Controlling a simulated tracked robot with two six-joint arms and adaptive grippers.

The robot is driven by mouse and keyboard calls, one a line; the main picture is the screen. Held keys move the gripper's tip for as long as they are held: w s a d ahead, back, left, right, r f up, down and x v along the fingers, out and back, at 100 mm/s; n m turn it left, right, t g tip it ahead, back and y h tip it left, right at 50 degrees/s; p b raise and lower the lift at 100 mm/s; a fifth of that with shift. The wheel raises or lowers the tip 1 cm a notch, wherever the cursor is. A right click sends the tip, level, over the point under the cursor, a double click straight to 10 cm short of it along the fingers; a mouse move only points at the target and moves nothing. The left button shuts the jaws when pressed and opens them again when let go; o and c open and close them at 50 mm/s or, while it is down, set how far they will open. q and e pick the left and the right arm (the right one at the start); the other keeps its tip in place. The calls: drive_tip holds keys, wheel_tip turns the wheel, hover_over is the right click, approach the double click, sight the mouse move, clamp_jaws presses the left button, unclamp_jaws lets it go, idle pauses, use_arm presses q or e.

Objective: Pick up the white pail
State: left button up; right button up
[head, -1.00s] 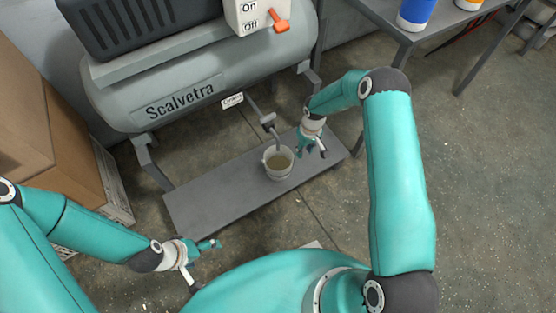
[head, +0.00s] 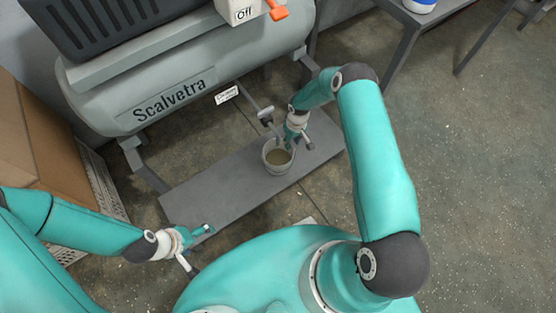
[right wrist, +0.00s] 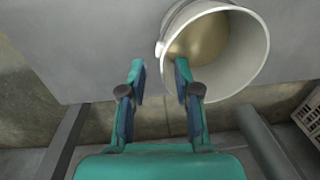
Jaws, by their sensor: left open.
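The white pail (head: 280,170) stands upright on the grey platform below the tank, with brownish liquid or material inside. In the right wrist view the pail (right wrist: 236,75) fills the upper right. My right gripper (head: 289,143) is at the pail's far right rim in the head view. In the right wrist view my right gripper (right wrist: 160,78) is open, and the pail's near rim lies between the lines of its two fingers. The right finger overlaps the pail's opening; I cannot tell whether it touches. My left gripper (head: 200,240) is open and empty by the platform's front left corner.
The grey platform (head: 215,195) is bare left of the pail. A grey tank marked Scalvetra (head: 170,95), with a drain pipe and valve (head: 265,117), hangs over its back. Cardboard boxes (head: 35,150) stand left, a table (head: 400,45) back right. The floor at right is clear.

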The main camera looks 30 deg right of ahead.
sight(289, 151)
drive_tip(key=shift+w+a+f+b, duration=0.15)
drive_tip(key=shift+f+b, duration=0.15)
drive_tip(key=shift+f, duration=0.85)
drive_tip(key=shift+s+a+f+b, duration=0.1)
drive_tip(key=shift+a+f+b, duration=0.15)
drive_tip(key=shift+f, duration=0.95)
drive_tip(key=shift+w+a+f+b, duration=0.1)
drive_tip(key=shift+f+b, duration=0.25)
drive_tip(key=shift+f, duration=0.8)
clamp_jaws()
drive_tip(key=shift+r, duration=0.1)
